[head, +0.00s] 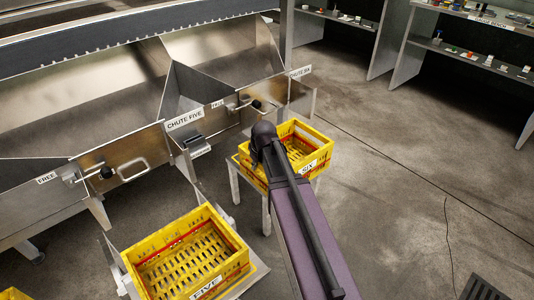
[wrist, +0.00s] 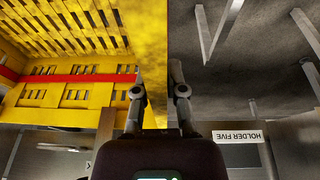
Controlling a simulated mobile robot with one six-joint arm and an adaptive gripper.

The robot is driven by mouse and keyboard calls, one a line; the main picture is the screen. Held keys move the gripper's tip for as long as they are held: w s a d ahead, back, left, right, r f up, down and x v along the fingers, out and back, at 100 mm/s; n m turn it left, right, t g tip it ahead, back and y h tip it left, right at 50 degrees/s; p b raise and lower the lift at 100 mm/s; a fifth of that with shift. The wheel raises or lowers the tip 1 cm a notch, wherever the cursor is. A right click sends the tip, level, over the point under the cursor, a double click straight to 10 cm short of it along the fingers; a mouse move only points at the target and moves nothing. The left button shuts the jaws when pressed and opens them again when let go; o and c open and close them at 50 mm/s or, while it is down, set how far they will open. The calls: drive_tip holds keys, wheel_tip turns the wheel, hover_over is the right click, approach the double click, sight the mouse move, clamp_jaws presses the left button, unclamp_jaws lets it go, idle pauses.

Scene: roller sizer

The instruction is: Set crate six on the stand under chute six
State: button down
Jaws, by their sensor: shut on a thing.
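Crate six (head: 314,161), a yellow slatted crate with a red stripe and a SIX label, is at or just above the small grey stand (head: 235,181) below the chute six label (head: 300,72). It looks level; I cannot tell whether its base touches the stand top. My arm covers part of the crate and stand in the head view. In the wrist view, my gripper (wrist: 158,82) is shut on the wall of the yellow crate (wrist: 75,92), with one finger on each side. The fingertips are hidden from the head view.
The steel chute fronts with handles (head: 130,170) run along the left and back. Shelves (head: 455,50) stand at upper right. The concrete floor (head: 390,170) on the right is mostly clear.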

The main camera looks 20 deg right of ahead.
drive_tip(key=w+d+f+b, duration=0.1)
drive_tip(key=w+d, duration=0.1)
drive_tip(key=w, duration=1.3)
drive_tip(key=shift+w+f, duration=0.25)
drive_tip(key=shift+w, duration=0.1)
drive_tip(key=shift+f+b, duration=0.15)
drive_tip(key=shift+b, duration=0.2)
drive_tip(key=shift+f+b, duration=1.65)
drive_tip(key=c, duration=0.7)
unclamp_jaws()
drive_tip(key=shift+r, duration=0.1)
drive_tip(key=p+v, duration=1.1)
drive_tip(key=v, duration=0.1)
drive_tip(key=shift+p, duration=0.3)
drive_tip(key=s+a+m+g, duration=0.1)
drive_tip(key=s+a, duration=0.3)
drive_tip(key=s, duration=0.9)
drive_tip(key=s+a+m+g, duration=0.2)
drive_tip(key=s+a+m, duration=0.1)
drive_tip(key=s, duration=1)
drive_tip(key=shift+s+a+f+h, duration=0.3)
drive_tip(key=shift+s+a+f, duration=0.1)
drive_tip(key=shift+a, duration=0.5)
